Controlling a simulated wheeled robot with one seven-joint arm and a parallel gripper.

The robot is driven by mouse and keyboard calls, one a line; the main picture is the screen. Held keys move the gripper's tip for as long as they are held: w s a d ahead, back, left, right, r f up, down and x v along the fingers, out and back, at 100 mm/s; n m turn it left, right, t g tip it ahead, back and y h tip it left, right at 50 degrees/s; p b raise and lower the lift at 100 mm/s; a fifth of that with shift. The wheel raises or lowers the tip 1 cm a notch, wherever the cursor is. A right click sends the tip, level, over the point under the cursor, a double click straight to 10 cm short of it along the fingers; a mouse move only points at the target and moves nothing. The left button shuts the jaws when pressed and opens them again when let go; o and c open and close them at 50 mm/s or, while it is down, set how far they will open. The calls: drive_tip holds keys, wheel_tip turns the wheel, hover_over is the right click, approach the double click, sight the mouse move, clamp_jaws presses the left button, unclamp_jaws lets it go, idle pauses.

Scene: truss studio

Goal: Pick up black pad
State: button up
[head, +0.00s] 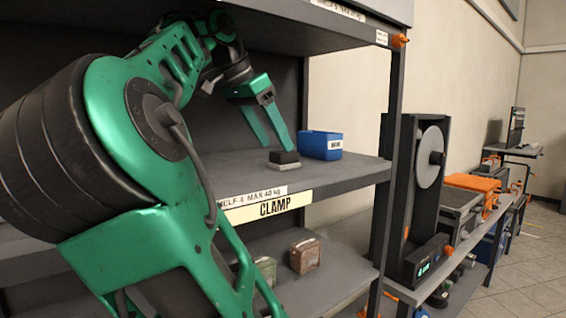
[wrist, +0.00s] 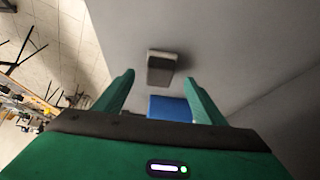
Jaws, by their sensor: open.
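The black pad (head: 285,157) is a small block with a dark top and a paler lower part. It lies on the middle shelf (head: 345,172), near the front edge. In the wrist view the pad (wrist: 161,67) shows beyond the fingertips, between their lines. My green gripper (head: 277,146) is open and empty, with its two fingers pointing down at the pad. The fingertips look close to the pad in the head view. I cannot tell whether they touch it. The wrist view also shows both fingers spread (wrist: 159,77).
A blue bin (head: 320,146) stands right beside the pad; it also shows in the wrist view (wrist: 170,108). A shelf post (head: 388,125) stands to the right. Another shelf board is overhead. Two small boxes, one brownish (head: 305,255), sit on the shelf below.

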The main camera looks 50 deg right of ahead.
sight(284, 160)
drive_tip(key=x, duration=0.5)
drive_tip(key=shift+s+d, duration=0.2)
drive_tip(key=shift+d, duration=0.4)
drive_tip(key=shift+c, duration=0.6)
drive_tip(key=c, duration=1)
